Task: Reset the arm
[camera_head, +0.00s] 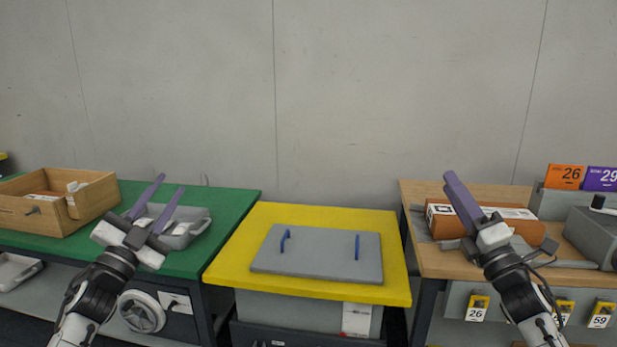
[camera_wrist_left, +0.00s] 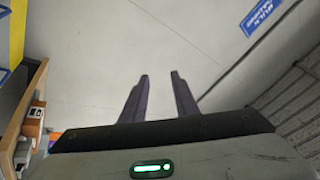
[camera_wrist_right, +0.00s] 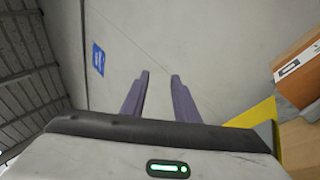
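My left gripper (camera_head: 166,187) is raised over the green table in the head view, with its two purple fingers apart and nothing between them. Its fingers also show apart and empty in the left wrist view (camera_wrist_left: 161,80). My right gripper (camera_head: 450,178) is raised in front of the wooden table at the right. In the head view its fingers overlap, but in the right wrist view (camera_wrist_right: 160,78) they are apart with nothing between them. Both grippers point up and away from the tables.
A green table (camera_head: 230,200) holds a wooden box (camera_head: 40,215) and a grey tray (camera_head: 185,228). A yellow table (camera_head: 300,213) carries a grey board (camera_head: 320,255) with blue handles. A wooden table (camera_head: 420,190) holds an orange-brown box (camera_head: 443,222) and a grey device (camera_head: 595,235).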

